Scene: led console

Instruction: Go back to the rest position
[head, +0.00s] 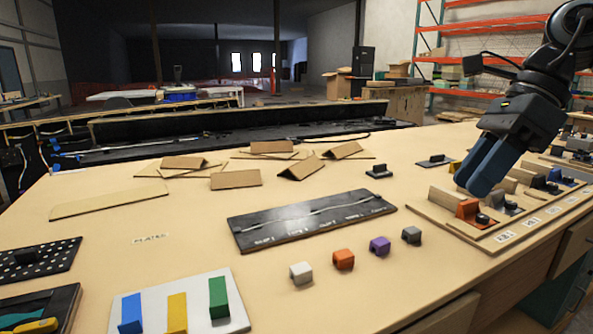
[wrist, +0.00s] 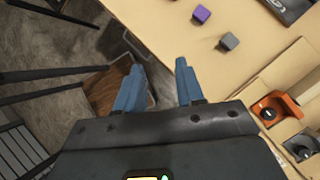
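My gripper (head: 482,180) is at the right of the head view, above the table near the wooden board with the orange holder (head: 470,213). In the wrist view its two blue fingers (wrist: 158,68) stand apart with nothing between them. Below the gap show the table's front edge and the floor. The orange holder also shows at the right of the wrist view (wrist: 275,106). How high the fingers are above the board is hard to tell.
White, orange (head: 344,260), purple (head: 379,245) and grey (head: 411,235) blocks stand in a row on the table. A black panel (head: 270,226) lies behind them. A white plate (head: 150,301) with blue, yellow and green blocks is front left. Folded cardboard pieces (head: 236,179) lie farther back.

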